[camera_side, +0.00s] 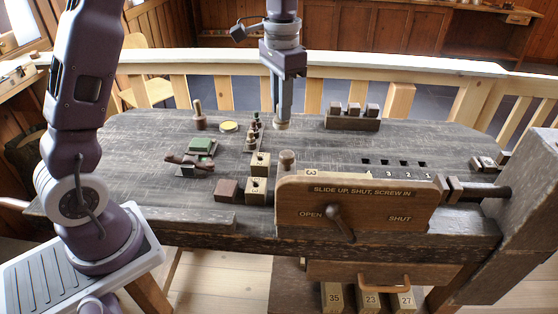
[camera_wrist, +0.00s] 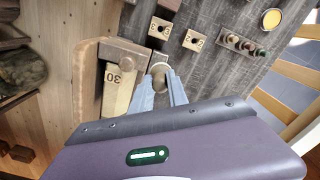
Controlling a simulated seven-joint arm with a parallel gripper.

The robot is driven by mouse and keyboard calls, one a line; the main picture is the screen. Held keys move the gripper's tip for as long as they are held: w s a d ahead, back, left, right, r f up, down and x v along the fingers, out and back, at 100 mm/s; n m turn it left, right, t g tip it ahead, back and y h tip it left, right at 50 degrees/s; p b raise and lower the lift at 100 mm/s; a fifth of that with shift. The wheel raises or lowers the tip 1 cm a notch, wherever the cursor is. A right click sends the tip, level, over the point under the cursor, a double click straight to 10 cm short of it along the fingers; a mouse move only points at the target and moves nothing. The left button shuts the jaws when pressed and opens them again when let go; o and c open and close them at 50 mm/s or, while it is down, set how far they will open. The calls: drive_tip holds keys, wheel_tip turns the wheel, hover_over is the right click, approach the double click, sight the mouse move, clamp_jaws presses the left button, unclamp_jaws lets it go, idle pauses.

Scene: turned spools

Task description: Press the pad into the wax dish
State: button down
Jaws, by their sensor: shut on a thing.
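The wax dish (camera_side: 228,127) is a small round dish with a yellow fill, lying flat on the dark bench; it also shows at the upper right of the wrist view (camera_wrist: 271,19). My gripper (camera_side: 282,122) points down above the bench, to the right of the dish and apart from it. In the wrist view its fingers (camera_wrist: 161,90) are shut on a small round brown piece with a pale rim, which I take to be the pad (camera_wrist: 160,69). The fingers partly hide it.
A wooden peg (camera_side: 199,118) stands left of the dish, with a green-topped block (camera_side: 201,146) in front. A rack of small dark pieces (camera_side: 254,134) stands between dish and gripper. A lettered wooden front (camera_side: 355,204) with a lever is nearer. Three blocks sit on a stand (camera_side: 352,123) behind.

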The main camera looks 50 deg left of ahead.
drive_tip(key=w+a+f+n, duration=0.3)
drive_tip(key=a+n, duration=0.5)
drive_tip(key=a, duration=0.2)
drive_tip(key=w+a+f+n, duration=0.4)
drive_tip(key=a+n, duration=0.4)
drive_tip(key=a, duration=0.3)
drive_tip(key=a+f+n, duration=0.3)
drive_tip(key=a, duration=0.1)
drive_tip(key=a+f+n, duration=0.3)
drive_tip(key=a+n, duration=0.1)
drive_tip(key=a, duration=0.1)
drive_tip(key=a+f+n, duration=0.3)
drive_tip(key=a, duration=0.2)
drive_tip(key=shift+s+a+n, duration=0.2)
drive_tip(key=shift+s+n, duration=0.1)
drive_tip(key=shift+s, duration=0.05)
drive_tip(key=shift+a+f, duration=0.1)
drive_tip(key=shift+f, duration=1.4)
drive_tip(key=shift+f, duration=0.6)
wheel_tip(320, 180, up, 7)
